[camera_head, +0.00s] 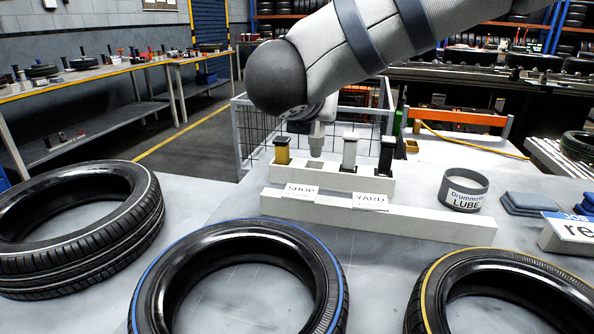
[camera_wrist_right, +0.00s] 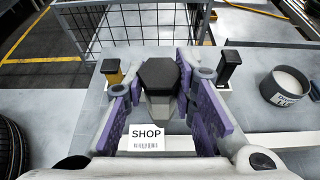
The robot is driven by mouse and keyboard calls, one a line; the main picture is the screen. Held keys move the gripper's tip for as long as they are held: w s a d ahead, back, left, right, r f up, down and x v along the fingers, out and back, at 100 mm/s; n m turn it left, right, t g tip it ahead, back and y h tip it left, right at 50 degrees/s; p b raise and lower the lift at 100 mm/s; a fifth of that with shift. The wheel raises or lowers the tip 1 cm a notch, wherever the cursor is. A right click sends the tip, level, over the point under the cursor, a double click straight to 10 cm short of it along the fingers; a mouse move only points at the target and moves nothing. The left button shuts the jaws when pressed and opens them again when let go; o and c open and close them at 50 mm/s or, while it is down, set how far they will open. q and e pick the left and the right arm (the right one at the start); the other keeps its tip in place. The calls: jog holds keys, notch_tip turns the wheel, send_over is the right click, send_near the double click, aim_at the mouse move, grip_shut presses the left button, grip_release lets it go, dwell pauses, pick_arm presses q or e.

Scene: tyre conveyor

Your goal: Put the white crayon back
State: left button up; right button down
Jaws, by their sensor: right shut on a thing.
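My right gripper (camera_wrist_right: 163,108) has its purple pads on both sides of a pale crayon with a black six-sided cap, the white crayon (camera_wrist_right: 160,76), and is shut on it. In the head view my right gripper (camera_head: 317,128) is over the pale holder (camera_head: 330,184), partly hidden by my arm. In the holder stand a yellow crayon (camera_head: 282,153), another pale crayon (camera_head: 349,153) and a black crayon (camera_head: 386,156), all upright. Whether the held crayon touches the holder cannot be told. My left gripper is out of view.
SHOP (camera_head: 300,190) and YARD (camera_head: 370,201) cards are on a pale bar in front of the holder. A lube tub (camera_head: 464,190) and folded cloths (camera_head: 527,204) are to the right. Three tyres lie in front, one (camera_head: 240,235) blue-striped. A wire fence (camera_head: 255,130) stands behind.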

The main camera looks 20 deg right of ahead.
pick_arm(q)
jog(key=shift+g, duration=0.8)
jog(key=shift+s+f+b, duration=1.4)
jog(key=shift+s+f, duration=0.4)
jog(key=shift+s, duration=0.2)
pick_arm(e)
jog(key=shift+w+d+f, duration=1)
jog(key=shift+w+f, duration=1.05)
jog(key=shift+f, duration=0.1)
jog(key=shift+w+d+f, duration=1)
jog(key=shift+w+f, duration=1.05)
jog(key=shift+f, duration=0.05)
jog(key=shift+w+d+f, duration=1)
jog(key=shift+w+f, duration=1.05)
jog(key=shift+f, duration=0.1)
jog(key=shift+f, duration=0.1)
jog(key=shift+f, duration=0.15)
jog(key=c, duration=1.3)
grip_release()
